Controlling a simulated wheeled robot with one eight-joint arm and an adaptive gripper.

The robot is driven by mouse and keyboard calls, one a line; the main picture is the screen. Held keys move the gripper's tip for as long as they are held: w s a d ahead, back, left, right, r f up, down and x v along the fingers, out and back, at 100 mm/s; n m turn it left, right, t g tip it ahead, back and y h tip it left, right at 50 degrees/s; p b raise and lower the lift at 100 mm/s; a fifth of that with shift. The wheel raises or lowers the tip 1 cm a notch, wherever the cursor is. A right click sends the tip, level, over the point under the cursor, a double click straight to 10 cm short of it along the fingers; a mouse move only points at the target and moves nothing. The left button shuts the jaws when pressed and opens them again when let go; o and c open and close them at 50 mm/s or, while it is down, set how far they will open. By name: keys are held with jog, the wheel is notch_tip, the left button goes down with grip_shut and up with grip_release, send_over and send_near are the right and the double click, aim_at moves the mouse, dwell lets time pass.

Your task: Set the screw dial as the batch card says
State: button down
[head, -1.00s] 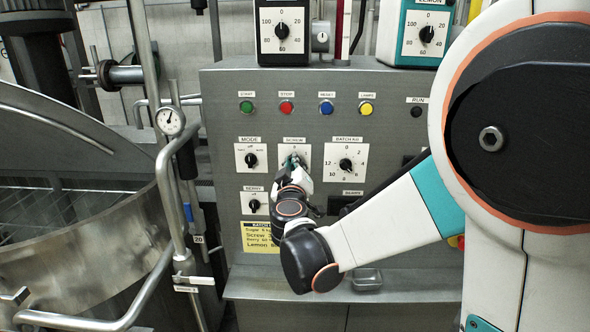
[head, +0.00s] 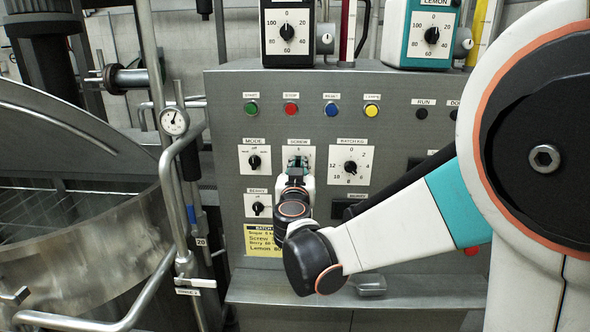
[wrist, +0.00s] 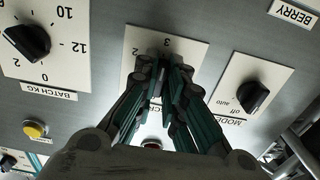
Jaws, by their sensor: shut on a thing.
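The screw dial's white plate (head: 306,153) sits in the middle of the grey control panel, between the mode dial and the batch kg dial. My gripper (head: 296,164) is at this plate and shut on the screw dial's knob. In the wrist view my gripper (wrist: 163,70) hides the knob, and the screw plate (wrist: 190,50) shows a 2 and a 3 past the fingertips. The knob's pointing direction is hidden. The yellow batch card (head: 262,240) is low on the panel, partly covered by my arm; its screw line shows but its value is hidden.
The mode dial (head: 254,162) is close on the left and the batch kg dial (head: 351,167) close on the right. The berry dial (head: 258,207) is below the mode dial. Several coloured buttons line the panel above. A steel vessel with pipe rails (head: 90,270) stands left.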

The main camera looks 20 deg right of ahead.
dwell(0.4)
jog(key=c, duration=1.7)
grip_release()
jog(key=shift+s, duration=0.1)
jog(key=v, duration=0.7)
jog(key=shift+s+a, duration=0.1)
jog(key=shift+s, duration=0.15)
